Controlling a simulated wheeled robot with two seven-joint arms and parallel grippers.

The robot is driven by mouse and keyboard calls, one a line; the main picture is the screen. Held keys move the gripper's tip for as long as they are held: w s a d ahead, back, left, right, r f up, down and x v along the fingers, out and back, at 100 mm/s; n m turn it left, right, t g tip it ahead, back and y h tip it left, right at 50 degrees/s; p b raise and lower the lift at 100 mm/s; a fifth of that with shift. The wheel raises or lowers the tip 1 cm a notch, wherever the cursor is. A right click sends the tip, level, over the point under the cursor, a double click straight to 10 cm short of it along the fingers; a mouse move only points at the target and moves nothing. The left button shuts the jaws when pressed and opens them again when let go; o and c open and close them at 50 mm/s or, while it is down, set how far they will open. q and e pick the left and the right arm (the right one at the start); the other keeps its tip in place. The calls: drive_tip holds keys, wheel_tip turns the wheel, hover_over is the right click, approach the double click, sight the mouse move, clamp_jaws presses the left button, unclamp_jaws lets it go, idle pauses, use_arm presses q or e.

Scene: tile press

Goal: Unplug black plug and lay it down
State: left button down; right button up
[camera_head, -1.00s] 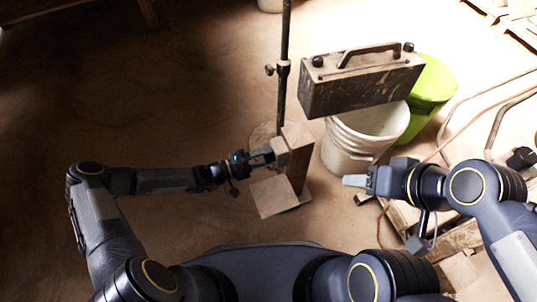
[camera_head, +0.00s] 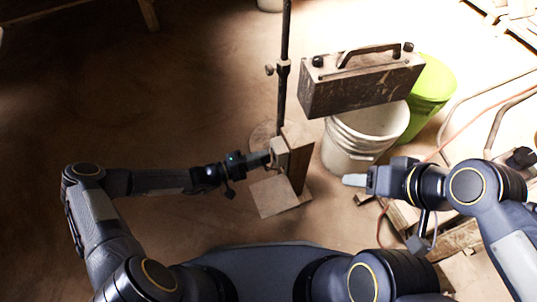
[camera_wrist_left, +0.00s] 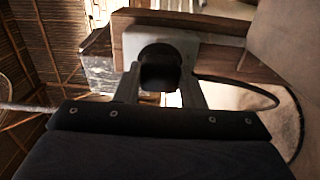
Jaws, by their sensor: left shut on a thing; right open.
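The black plug (camera_wrist_left: 160,72) sits between the two fingers of my left gripper (camera_wrist_left: 160,92) in the left wrist view, with its dark cable (camera_wrist_left: 240,84) curving off to the right. Behind it is a pale socket plate (camera_wrist_left: 200,52) on a wooden board. In the head view my left gripper (camera_head: 266,157) points right at the socket box (camera_head: 281,154) on the upright board (camera_head: 298,160); the plug is too small to make out there. I cannot tell whether its prongs are clear of the socket. My right gripper (camera_head: 356,180) is open and empty, right of the board.
The board stands on a flat wooden base (camera_head: 276,196). Behind it are a dark metal post (camera_head: 284,80) and a box with a handle (camera_head: 360,84) above a white bucket (camera_head: 350,148). A green bucket (camera_head: 432,88) stands beside it. The floor at left is clear.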

use_arm(q)
drive_tip(key=shift+v, duration=2.35)
